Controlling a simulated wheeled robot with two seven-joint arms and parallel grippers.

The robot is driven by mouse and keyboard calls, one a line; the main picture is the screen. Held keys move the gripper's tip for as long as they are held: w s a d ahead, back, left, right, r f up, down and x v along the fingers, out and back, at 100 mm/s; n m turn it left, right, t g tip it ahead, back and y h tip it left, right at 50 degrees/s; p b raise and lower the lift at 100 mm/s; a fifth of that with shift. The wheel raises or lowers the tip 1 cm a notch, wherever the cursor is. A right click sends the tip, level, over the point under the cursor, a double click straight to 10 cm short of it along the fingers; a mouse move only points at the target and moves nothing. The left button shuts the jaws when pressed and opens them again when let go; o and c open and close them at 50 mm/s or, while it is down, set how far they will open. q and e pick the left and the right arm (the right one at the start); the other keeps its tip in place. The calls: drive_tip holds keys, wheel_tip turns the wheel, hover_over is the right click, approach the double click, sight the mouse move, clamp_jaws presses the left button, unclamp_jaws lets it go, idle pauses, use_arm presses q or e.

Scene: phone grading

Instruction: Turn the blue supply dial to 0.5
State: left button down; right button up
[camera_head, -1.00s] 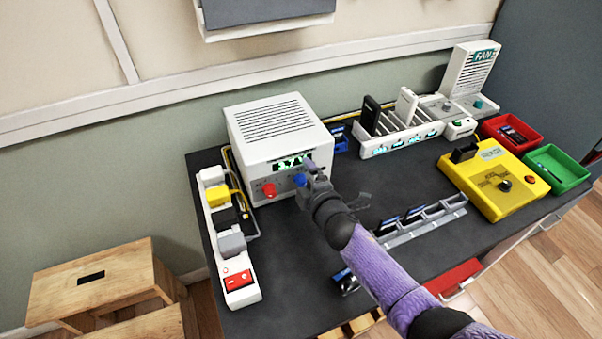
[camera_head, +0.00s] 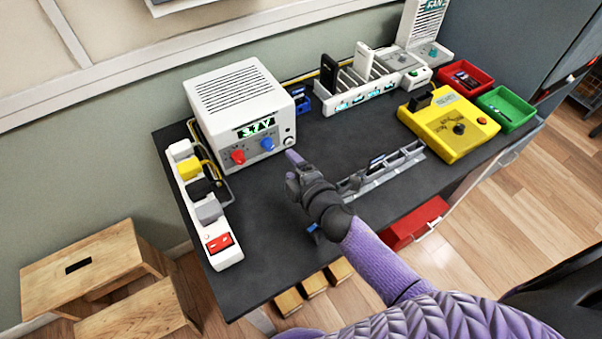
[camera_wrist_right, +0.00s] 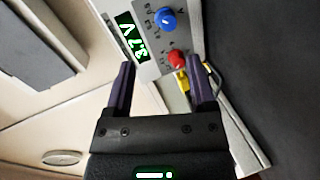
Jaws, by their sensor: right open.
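The white supply box (camera_head: 225,98) stands at the back left of the dark table, its lit green display (camera_head: 256,127) showing what looks like 3.7V. The blue dial (camera_head: 267,143) is on its front, right of a red dial (camera_head: 238,156). In the wrist view the blue dial (camera_wrist_right: 165,20) bears a white mark; the scale figure it points to is too small to read. My right gripper (camera_head: 292,166) is apart from the box, in front and to the right of the blue dial. In the wrist view it (camera_wrist_right: 161,82) is open and empty, the red dial (camera_wrist_right: 177,59) showing beyond its fingers.
A white power strip (camera_head: 208,210) with plugs lies left of the box. A grey slotted rack (camera_head: 385,170) lies right of my gripper. A yellow device (camera_head: 450,122) and red and green trays stand at the right.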

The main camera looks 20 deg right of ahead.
drive_tip(key=v, duration=0.3)
drive_tip(key=shift+s+d+f, duration=0.1)
drive_tip(key=shift+s+f, duration=0.05)
drive_tip(key=shift+p, duration=0.3)
